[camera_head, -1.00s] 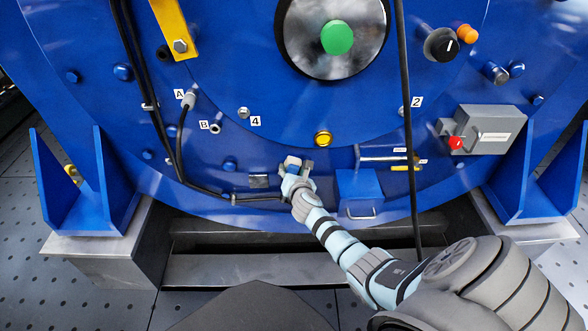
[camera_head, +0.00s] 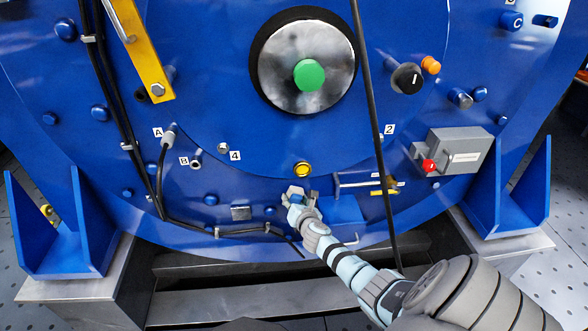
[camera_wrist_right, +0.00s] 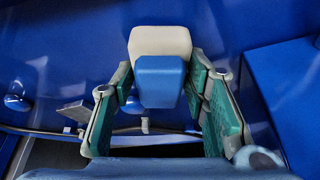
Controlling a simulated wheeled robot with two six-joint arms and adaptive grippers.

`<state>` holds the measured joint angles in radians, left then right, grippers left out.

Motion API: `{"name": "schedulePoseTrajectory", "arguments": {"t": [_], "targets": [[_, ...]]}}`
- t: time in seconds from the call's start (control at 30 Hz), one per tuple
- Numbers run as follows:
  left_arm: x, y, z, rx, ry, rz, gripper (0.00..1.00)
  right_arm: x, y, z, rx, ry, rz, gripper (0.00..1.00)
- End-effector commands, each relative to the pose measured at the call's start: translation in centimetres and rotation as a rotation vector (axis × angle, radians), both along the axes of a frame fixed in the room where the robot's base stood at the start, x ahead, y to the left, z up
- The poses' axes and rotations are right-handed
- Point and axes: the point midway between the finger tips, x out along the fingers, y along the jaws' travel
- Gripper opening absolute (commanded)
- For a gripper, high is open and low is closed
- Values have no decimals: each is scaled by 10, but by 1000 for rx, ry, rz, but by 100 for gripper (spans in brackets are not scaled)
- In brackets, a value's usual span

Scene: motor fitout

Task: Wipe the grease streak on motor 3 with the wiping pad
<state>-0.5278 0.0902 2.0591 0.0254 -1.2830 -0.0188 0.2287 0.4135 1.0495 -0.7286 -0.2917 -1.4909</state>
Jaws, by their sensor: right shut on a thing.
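The big blue motor (camera_head: 230,90) fills most of the head view. My right gripper (camera_head: 300,194) is in front of its lower face, just below the yellow button. In the right wrist view my right gripper (camera_wrist_right: 163,95) has its green-lined fingers shut on the wiping pad. The pad shows a cream block (camera_wrist_right: 160,40) with a blue part (camera_wrist_right: 161,80) nearer the camera. I cannot tell whether the pad touches the motor. I cannot make out a grease streak or a motor number 3. My left gripper is not in view.
A yellow button (camera_head: 302,169) sits just above the gripper. A blue box (camera_head: 343,212) and a small metal rail (camera_head: 352,184) are to its right. A hanging black cable (camera_head: 372,110) passes further right. A grey box (camera_head: 460,150) with a red knob stands out at right.

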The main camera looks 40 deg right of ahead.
Motion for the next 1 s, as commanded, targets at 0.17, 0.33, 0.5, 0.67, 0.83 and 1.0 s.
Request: {"name": "schedulePoseTrajectory", "arguments": {"t": [0.17, 0.33, 0.5, 0.67, 0.83, 1.0], "targets": [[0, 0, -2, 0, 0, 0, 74, 15, 17, -1, 3, -2, 1, 14], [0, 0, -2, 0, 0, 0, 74, 21, 24, 0, 1, -1, 1, 14], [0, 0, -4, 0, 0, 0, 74, 31, 39, 0, 3, -3, 2, 14], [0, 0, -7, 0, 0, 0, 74, 40, 52, 0, 2, -1, 1, 14], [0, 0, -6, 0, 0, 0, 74, 41, 53, 0, 1, 0, 1, 14], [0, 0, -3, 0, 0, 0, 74, 37, 56, 0, 1, 1, 2, 14]]}}
